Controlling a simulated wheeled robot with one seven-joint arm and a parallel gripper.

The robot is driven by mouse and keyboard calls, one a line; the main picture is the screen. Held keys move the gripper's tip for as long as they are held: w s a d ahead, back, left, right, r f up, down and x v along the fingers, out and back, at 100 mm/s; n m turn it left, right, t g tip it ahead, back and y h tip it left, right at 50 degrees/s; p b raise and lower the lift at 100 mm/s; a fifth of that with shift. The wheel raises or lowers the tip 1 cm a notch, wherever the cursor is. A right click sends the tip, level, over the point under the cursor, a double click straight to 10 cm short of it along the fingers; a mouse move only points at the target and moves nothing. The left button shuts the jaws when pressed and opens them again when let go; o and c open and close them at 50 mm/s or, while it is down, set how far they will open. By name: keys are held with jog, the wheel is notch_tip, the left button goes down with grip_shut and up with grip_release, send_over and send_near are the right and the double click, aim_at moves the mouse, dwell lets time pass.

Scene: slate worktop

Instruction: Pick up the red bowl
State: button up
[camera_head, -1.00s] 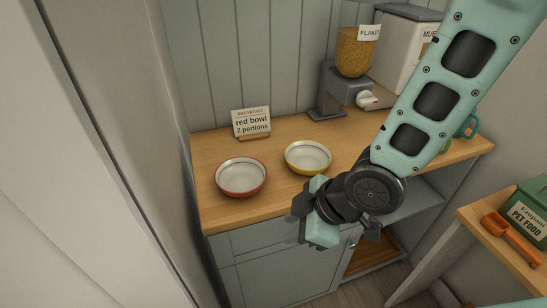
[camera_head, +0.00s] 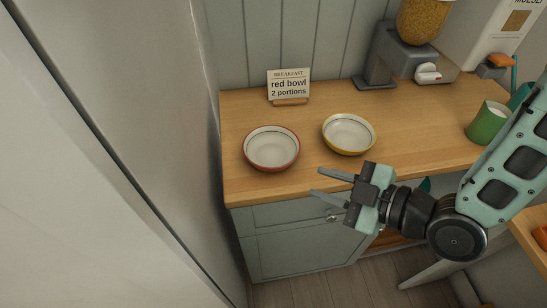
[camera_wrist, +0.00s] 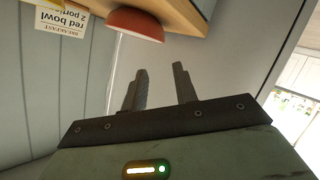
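The red bowl (camera_head: 272,149) has a red outside and a pale inside. It stands upright and empty at the left of the wooden counter, near its front edge. In the wrist view the bowl (camera_wrist: 136,24) shows upside down at the top, beyond the fingertips. My gripper (camera_head: 317,182) is open and empty, right of and in front of the red bowl, its fingers pointing left. The fingers also show apart in the wrist view (camera_wrist: 159,80). They do not touch the bowl.
A yellow bowl (camera_head: 349,134) stands right of the red bowl. A card (camera_head: 289,86) reading "red bowl 2 portions" stands behind. A cereal dispenser (camera_head: 405,55) and a green mug (camera_head: 487,123) are farther right. A tall pale panel (camera_head: 150,100) closes the left side.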

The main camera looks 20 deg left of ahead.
jog(key=b, duration=0.2)
send_near(265, 165)
jog(key=x, duration=0.4)
jog(key=shift+a, duration=0.1)
jog(key=shift+p+x, duration=1)
jog(key=shift+x, duration=2.15)
jog(key=shift+w+f, duration=0.15)
grip_shut()
